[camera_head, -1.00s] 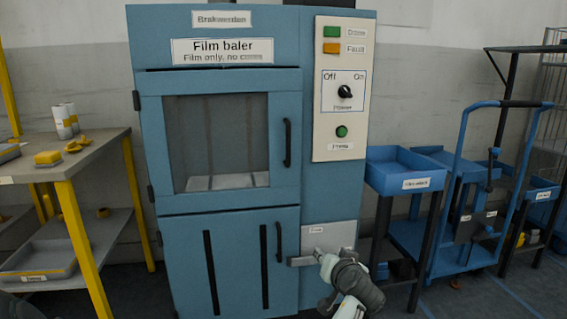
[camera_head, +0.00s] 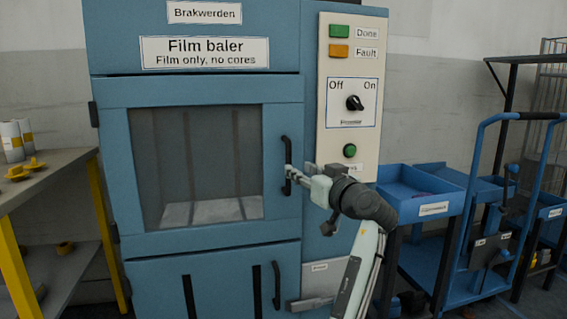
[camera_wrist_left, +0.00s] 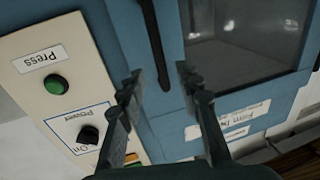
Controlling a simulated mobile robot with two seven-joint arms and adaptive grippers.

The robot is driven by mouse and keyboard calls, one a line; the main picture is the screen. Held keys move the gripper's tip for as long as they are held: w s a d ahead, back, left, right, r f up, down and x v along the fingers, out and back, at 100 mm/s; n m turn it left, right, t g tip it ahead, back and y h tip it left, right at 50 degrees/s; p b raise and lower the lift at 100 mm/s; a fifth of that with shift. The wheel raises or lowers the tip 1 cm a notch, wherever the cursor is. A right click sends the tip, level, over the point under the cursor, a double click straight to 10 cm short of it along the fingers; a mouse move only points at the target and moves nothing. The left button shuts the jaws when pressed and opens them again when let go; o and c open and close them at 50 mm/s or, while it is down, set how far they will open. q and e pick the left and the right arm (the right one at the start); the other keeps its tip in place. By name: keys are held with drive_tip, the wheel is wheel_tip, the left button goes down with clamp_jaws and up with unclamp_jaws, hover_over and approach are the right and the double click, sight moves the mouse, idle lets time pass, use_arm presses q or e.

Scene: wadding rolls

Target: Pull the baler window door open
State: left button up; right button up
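The blue film baler (camera_head: 200,90) stands in front of me. Its window door (camera_head: 117,160), with a dark glass pane (camera_head: 195,160), looks shut. The door's black vertical handle (camera_head: 286,165) is on its right edge. My left gripper (camera_head: 297,176) is at the handle's lower half. In the left wrist view, its two fingers (camera_wrist_left: 158,78) are apart, with the handle (camera_wrist_left: 153,35) showing between and beyond the tips. I cannot tell whether they touch it. My right gripper is in neither view.
The control panel (camera_head: 325,110) with a power knob (camera_head: 354,103) and green press button (camera_head: 349,150) is right of the door. A lower door handle (camera_head: 276,285) sits below. A blue bin (camera_head: 425,190) and trolley (camera_head: 470,210) stand right, a table (camera_head: 45,172) left.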

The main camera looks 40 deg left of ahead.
sight(290, 163)
use_arm(q)
drive_tip(key=x, duration=0.7)
drive_tip(key=shift+w+a, duration=0.1)
drive_tip(key=shift+a, duration=0.05)
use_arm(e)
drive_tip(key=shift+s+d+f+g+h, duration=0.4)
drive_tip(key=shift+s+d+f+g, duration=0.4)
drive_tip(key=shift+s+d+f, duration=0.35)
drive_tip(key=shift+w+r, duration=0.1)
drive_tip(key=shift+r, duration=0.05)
use_arm(q)
clamp_jaws()
